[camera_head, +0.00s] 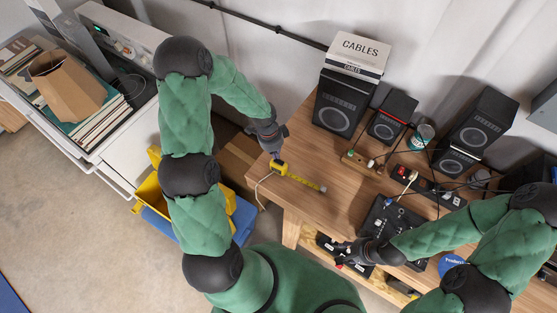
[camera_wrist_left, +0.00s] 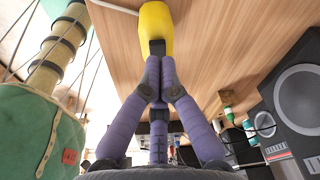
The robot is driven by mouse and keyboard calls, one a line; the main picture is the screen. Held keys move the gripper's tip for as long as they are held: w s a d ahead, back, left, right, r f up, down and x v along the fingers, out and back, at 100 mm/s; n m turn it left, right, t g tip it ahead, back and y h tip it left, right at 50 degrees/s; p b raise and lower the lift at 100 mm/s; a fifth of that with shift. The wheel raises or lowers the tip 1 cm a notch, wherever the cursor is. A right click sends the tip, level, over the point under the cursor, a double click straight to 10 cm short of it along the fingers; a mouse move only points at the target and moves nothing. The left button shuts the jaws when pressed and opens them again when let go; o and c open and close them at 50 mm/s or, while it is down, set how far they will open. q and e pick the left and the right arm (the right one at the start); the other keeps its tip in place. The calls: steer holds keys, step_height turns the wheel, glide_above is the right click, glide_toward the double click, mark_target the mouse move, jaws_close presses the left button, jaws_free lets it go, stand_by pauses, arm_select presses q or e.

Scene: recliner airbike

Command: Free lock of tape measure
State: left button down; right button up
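The yellow tape measure (camera_head: 279,167) lies on the wooden table near its left end, with a strip of yellow tape (camera_head: 305,182) out to the lower right. My left gripper (camera_head: 275,152) is just above the case. In the left wrist view, the fingers (camera_wrist_left: 159,75) are drawn together and empty, with their tips at the dark lock part (camera_wrist_left: 157,47) on the yellow case (camera_wrist_left: 156,22). I cannot tell whether they touch it. My right gripper (camera_head: 345,252) is by the black panel at the table's front; its opening is unclear.
A white cord (camera_head: 260,188) hangs near the table's left edge. Speakers (camera_head: 343,103), a power strip (camera_head: 428,184) with cables and a black mixer (camera_head: 392,220) fill the right. Bare wood lies around the tape.

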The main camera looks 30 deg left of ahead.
arm_select(q)
steer(key=shift+f+b, duration=0.85)
steer(key=shift+f, duration=0.2)
stand_by(1.2)
steer(key=shift+r+p, duration=2.8)
steer(key=shift+r, duration=0.8)
steer(key=shift+f, duration=0.1)
